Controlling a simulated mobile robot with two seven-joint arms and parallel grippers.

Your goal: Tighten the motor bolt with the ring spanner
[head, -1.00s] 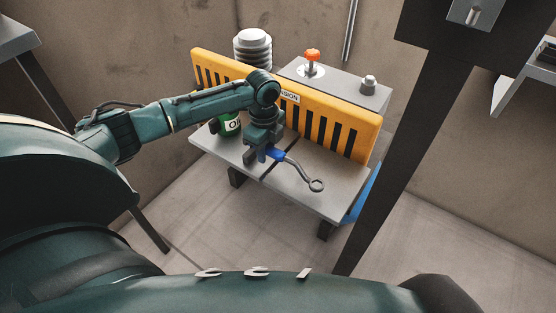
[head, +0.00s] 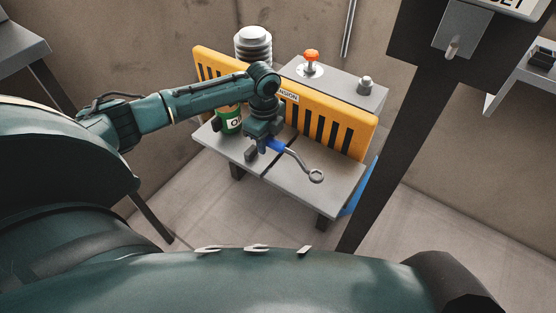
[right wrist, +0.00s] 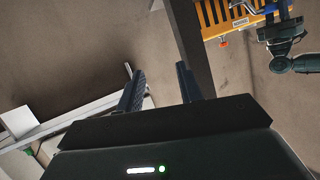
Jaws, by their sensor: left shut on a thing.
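The ring spanner (head: 296,158) has a blue handle and a grey bent shank with a ring at its right end. My left gripper (head: 261,147) is shut on the blue handle and holds it in front of the yellow guard; the ring shows over the grey bench. A silver bolt-like stub (head: 366,84), perhaps the motor bolt, stands on the grey box behind the guard. The spanner is apart from it. My right gripper (right wrist: 160,88) shows in the right wrist view with its fingers apart and nothing between them.
The slotted yellow guard (head: 330,124) stands along the back of the bench (head: 320,194). Behind it are an orange knob (head: 311,56) and a ribbed grey cylinder (head: 253,45). A green can (head: 230,124) stands left of my gripper. A dark post (head: 398,150) rises at right.

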